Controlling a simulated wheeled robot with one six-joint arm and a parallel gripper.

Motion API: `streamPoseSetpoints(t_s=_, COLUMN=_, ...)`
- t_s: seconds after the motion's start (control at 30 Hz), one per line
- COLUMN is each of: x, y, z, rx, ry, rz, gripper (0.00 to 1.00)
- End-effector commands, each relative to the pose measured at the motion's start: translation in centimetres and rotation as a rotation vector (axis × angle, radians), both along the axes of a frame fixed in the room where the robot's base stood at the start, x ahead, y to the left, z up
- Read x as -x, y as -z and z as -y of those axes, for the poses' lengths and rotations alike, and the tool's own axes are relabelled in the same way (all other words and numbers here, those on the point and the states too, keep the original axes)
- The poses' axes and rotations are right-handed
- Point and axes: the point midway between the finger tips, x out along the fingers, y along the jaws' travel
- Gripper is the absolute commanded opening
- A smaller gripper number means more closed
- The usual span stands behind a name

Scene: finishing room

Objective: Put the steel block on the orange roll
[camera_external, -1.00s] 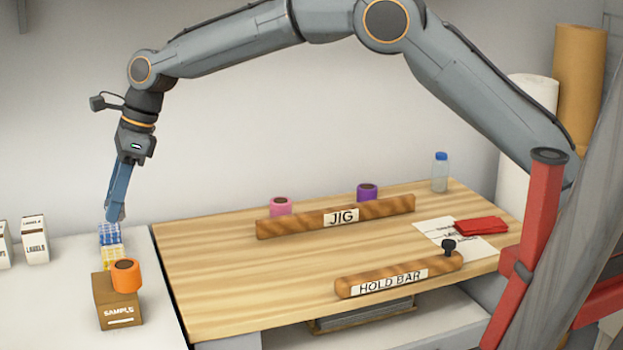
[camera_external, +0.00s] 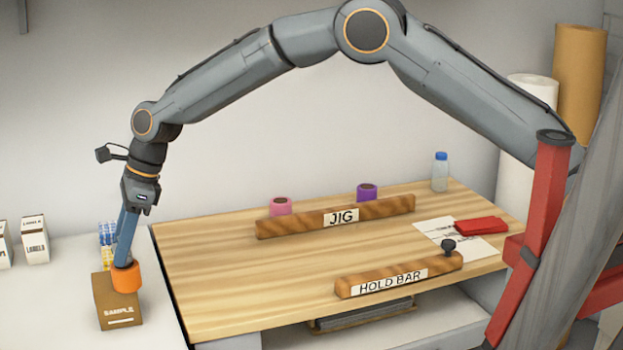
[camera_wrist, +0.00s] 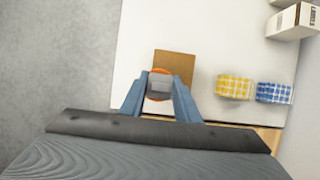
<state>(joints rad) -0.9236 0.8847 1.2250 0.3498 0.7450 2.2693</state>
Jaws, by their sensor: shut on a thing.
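The orange roll (camera_external: 127,279) stands on the brown SAMPLE box (camera_external: 121,312) at the left. My gripper (camera_external: 123,263) points down, its blue fingertips right at the top of the roll. In the wrist view a grey steel block (camera_wrist: 160,83) sits between my fingertips, which are shut on it. An orange edge of the roll (camera_wrist: 159,97) shows around and below the block. The block is directly over the roll. I cannot tell whether it touches the roll. In the external view the fingers mostly hide the block.
Yellow (camera_wrist: 234,87) and blue (camera_wrist: 273,93) patterned pieces stand beside the box, partly behind my fingers outside. White LABELS boxes (camera_external: 35,240) stand further left. The wooden bench (camera_external: 230,275) holds the JIG bar (camera_external: 290,224), HOLD BAR (camera_external: 400,277), pink roll (camera_external: 280,206) and purple roll (camera_external: 367,192).

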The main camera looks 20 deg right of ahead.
Motion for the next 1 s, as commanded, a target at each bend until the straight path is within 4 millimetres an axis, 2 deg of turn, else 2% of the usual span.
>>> streamPoseSetpoints(t_s=0.1, x=0.0, y=0.2, z=0.0, rx=0.000, ry=0.000, rz=0.000, gripper=0.00)
streamPoseSetpoints(t_s=0.13, x=0.0, y=0.2, z=0.0, rx=0.000, ry=0.000, rz=0.000, gripper=0.34)
streamPoseSetpoints(t_s=0.2, x=0.0, y=0.2, z=0.0, rx=0.000, ry=0.000, rz=0.000, gripper=0.45)
streamPoseSetpoints(t_s=0.23, x=0.0, y=0.2, z=0.0, rx=0.000, ry=0.000, rz=0.000, gripper=0.47)
streamPoseSetpoints(t_s=0.5, x=0.0, y=0.2, z=0.0, rx=0.000, ry=0.000, rz=0.000, gripper=0.47)
streamPoseSetpoints(t_s=0.63, x=-0.1, y=-0.5, z=0.2, rx=-0.001, ry=0.000, rz=0.001, gripper=0.47)
streamPoseSetpoints(t_s=0.77, x=-0.1, y=-2.3, z=0.9, rx=-0.002, ry=-0.001, rz=0.001, gripper=0.47)
streamPoseSetpoints(t_s=1.0, x=-0.1, y=-6.9, z=2.8, rx=-0.003, ry=0.000, rz=0.001, gripper=0.47)
